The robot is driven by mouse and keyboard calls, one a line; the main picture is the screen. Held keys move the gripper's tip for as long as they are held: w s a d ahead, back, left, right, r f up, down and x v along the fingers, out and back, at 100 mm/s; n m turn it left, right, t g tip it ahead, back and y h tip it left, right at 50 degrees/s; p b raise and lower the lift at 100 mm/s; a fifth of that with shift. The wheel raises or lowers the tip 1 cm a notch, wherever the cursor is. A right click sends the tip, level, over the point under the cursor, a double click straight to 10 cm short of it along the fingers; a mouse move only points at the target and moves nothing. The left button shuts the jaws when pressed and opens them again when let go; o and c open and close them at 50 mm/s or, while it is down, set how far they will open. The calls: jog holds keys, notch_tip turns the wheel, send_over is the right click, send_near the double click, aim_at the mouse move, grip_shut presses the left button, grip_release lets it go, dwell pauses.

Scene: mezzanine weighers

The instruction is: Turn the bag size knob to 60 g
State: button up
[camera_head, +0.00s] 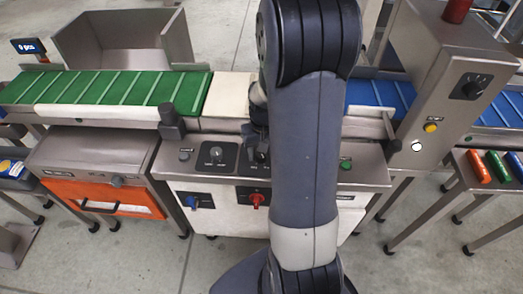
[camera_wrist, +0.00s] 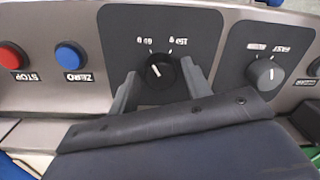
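The bag size knob (camera_wrist: 160,73) is a black round knob on a dark square plate in the wrist view. Its two labels look upside down, 60 g on the left and 150 g on the right. Its white mark sits left of centre, seemingly towards the 60 g side, but is too small to read exactly. My gripper (camera_wrist: 160,88) is open, with one finger on each side of the knob and gaps between. In the head view my gripper (camera_head: 257,137) is above the control panel, and my arm hides much of the knob's plate.
A second knob (camera_wrist: 265,73) marked FAST is to the right in the wrist view. A blue ZERO button (camera_wrist: 70,55) and a red STOP button (camera_wrist: 12,57) are to the left. In the head view, a red handle (camera_head: 257,200) and a blue handle (camera_head: 191,201) project from the cabinet front.

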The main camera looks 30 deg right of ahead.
jog(key=shift+o, duration=0.7)
notch_tip(320, 180, up, 11)
jog(key=p, duration=0.1)
jog(key=shift+d+p, duration=0.25)
jog(key=shift+p, duration=0.15)
jog(key=shift+f, duration=0.1)
jog(key=f, duration=0.3)
jog(key=f+b, duration=0.1)
jog(key=f, duration=0.3)
jog(key=f+b, duration=0.1)
jog(key=f, duration=0.2)
jog(key=shift+a+f, duration=0.25)
jog(key=shift+f, duration=0.15)
jog(key=shift+m, duration=0.3)
